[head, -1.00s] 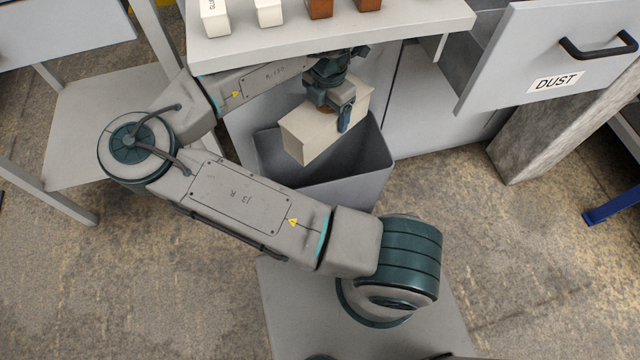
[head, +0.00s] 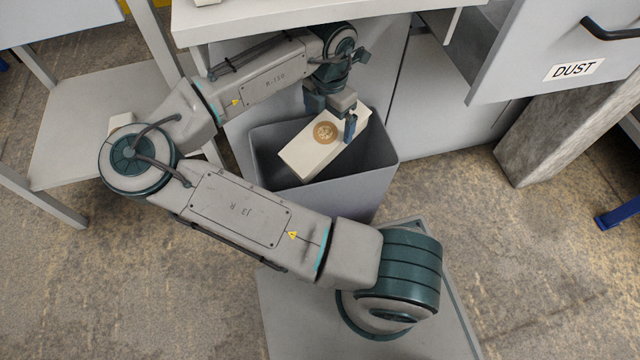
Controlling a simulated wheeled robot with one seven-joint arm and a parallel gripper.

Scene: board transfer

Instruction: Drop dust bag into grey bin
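The dust bag (head: 305,152) is a cream box-like bag with a round brown collar on its face. My gripper (head: 332,117) is just above the bag, with one blue-grey finger in front of the bag's right part. The fingers look apart, and the brown collar shows uncovered below them. The bag's underside and the bin's floor are hidden.
A light worktop (head: 300,22) overhangs behind the bin. A grey drawer front labelled DUST (head: 530,50) stands open at the right, above a stone-like post (head: 545,140). A low shelf (head: 75,135) is at the left. Carpet right of the bin is clear.

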